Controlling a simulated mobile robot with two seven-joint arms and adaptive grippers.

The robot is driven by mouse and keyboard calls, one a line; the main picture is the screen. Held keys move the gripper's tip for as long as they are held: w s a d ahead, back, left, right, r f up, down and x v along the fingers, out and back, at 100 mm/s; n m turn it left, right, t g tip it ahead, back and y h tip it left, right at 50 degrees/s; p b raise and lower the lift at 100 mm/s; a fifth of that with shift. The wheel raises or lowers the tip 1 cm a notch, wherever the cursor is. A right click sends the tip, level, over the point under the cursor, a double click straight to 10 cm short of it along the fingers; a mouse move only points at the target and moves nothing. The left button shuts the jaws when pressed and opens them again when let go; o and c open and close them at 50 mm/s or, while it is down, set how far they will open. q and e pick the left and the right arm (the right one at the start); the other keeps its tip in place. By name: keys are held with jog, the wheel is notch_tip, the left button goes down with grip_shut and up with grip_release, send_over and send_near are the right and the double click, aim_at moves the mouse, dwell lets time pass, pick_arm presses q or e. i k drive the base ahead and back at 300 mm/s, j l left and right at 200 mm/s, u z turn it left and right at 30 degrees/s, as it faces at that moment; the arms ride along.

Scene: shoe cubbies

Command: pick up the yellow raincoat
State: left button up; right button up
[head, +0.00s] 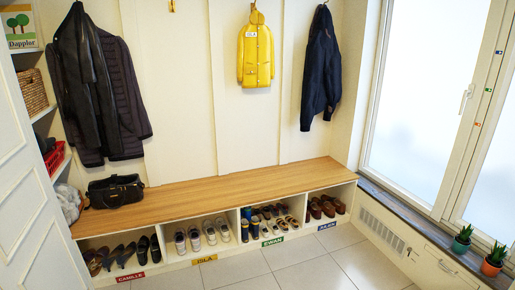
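The yellow raincoat (256,55) hangs on a wall hook (254,4) at the upper middle of the head view. It has a white name label on its chest that appears to read ISLA. It hangs clear of the coats on either side, above the wooden bench. Neither of my grippers shows in the head view.
Dark coats (90,85) hang at left, a navy jacket (321,70) at right. A wooden bench (225,188) with shoe cubbies below runs along the wall, a black bag (116,191) on its left end. Potted plants (494,260) stand lower right. The tiled floor (320,265) is clear.

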aim_at(255, 44)
jog(key=i+z, duration=0.1)
jog(key=i, duration=0.8)
jog(key=i+j+z, duration=0.1)
jog(key=i, duration=0.85)
